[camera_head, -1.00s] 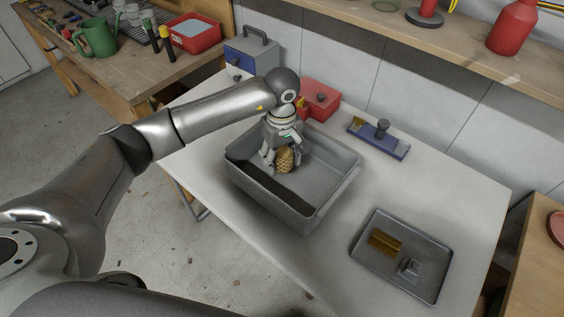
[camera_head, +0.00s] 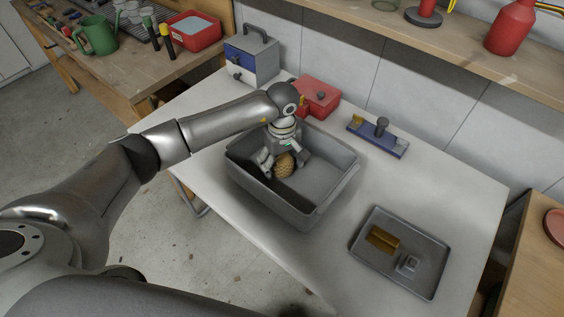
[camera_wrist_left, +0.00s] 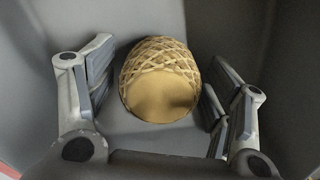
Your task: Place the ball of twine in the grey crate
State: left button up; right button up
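The ball of twine (camera_head: 285,166) is tan with a criss-cross winding. It is inside the grey crate (camera_head: 318,213), low down near the crate's left part. My left gripper (camera_head: 277,167) reaches down into the crate with its fingers around the ball. In the left wrist view the ball of twine (camera_wrist_left: 160,82) sits between the two fingers of the left gripper (camera_wrist_left: 162,95). The fingers are spread, with a clear gap on the right side and a narrow one on the left. The head view partly hides the ball behind the gripper. My right gripper does not show.
A grey tray (camera_head: 423,284) with a brass-coloured block (camera_head: 382,240) and a small grey piece (camera_head: 407,263) lies right of the crate. A red box (camera_head: 318,97), a blue-and-grey cabinet (camera_head: 251,62) and a blue tool (camera_head: 377,138) stand behind. Bare white tabletop (camera_head: 440,195) lies at the right.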

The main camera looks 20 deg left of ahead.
aim_at(282, 158)
pick_arm(q)
jog(key=shift+r, duration=0.1)
jog(key=shift+r, duration=0.25)
notch_tip(282, 158, up, 12)
jog(key=shift+f+b, duration=0.2)
jog(key=shift+b, duration=1)
